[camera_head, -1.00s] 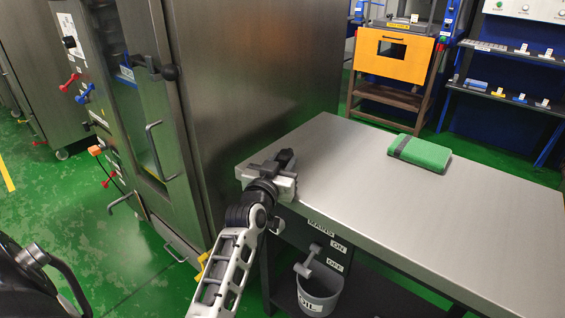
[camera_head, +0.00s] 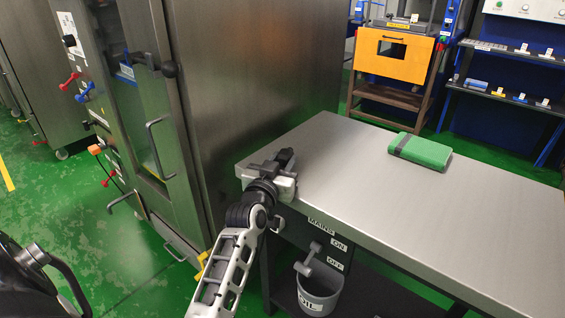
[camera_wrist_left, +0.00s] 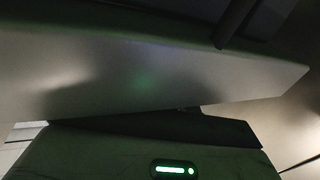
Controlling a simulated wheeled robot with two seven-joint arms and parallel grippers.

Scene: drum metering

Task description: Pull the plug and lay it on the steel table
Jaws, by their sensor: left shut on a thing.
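The steel table (camera_head: 350,178) has a bare grey top, and its near left corner lies by my left gripper (camera_head: 287,157). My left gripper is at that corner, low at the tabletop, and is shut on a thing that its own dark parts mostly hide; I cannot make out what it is. An orange block (camera_head: 94,150) with a dark cord sits on the front of the steel cabinet (camera_head: 235,90) at left; I cannot tell whether it is the plug. The left wrist view shows a smooth grey metal surface (camera_wrist_left: 140,85) close up. My right gripper is out of view.
A green folded cloth (camera_head: 422,151) lies on the table's far side. Below the table's front edge are a MAINS ON/OFF lever (camera_head: 306,264) and a grey bin (camera_head: 320,290). An orange-fronted stand (camera_head: 393,60) is behind. Most of the tabletop is free.

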